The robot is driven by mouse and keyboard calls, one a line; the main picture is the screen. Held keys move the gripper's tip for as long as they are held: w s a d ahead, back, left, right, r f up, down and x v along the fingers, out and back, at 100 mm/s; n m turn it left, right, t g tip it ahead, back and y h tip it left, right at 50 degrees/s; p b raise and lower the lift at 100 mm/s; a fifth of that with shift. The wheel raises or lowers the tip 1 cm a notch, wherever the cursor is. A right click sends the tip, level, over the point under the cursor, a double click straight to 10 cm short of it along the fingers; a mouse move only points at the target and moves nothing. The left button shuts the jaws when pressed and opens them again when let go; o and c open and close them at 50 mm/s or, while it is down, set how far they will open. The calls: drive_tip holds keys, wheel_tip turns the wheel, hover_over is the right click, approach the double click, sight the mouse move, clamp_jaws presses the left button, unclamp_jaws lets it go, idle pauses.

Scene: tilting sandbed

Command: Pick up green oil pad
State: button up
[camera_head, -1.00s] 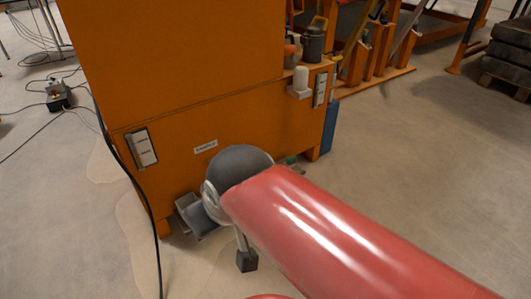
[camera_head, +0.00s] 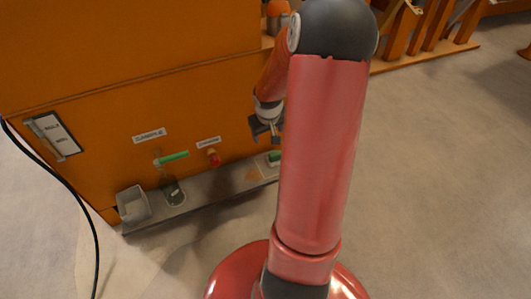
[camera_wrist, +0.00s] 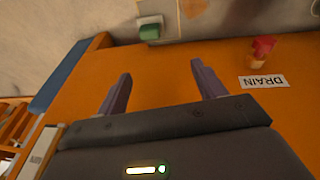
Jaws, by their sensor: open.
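A small green block, likely the green oil pad (camera_head: 274,157), lies on the grey ledge at the foot of the orange cabinet, beside my arm. It also shows at the top of the wrist view (camera_wrist: 150,31), against something whitish. My gripper (camera_head: 266,135) hangs from the arm in front of the cabinet, above the ledge. In the wrist view my gripper (camera_wrist: 161,72) has its two purple-grey fingers wide apart with nothing between them. The green block lies beyond the fingertips, apart from them.
The orange cabinet (camera_head: 100,130) stands close to my gripper. A green handle (camera_head: 172,157) and a red valve (camera_head: 213,157) stick out of its front. A glass jar (camera_head: 174,192) and a grey bin (camera_head: 133,205) stand on the ledge (camera_head: 215,190). A black cable (camera_head: 80,195) hangs at left.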

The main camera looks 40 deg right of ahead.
drive_tip(key=y, duration=0.1)
approach(276, 154)
drive_tip(key=f, duration=0.1)
drive_tip(key=shift+m+t, duration=0.3)
drive_tip(key=shift+m, duration=0.1)
drive_tip(key=b+x, duration=0.4)
drive_tip(key=x, duration=0.5)
drive_tip(key=shift+c, duration=0.4)
drive_tip(key=c, duration=1)
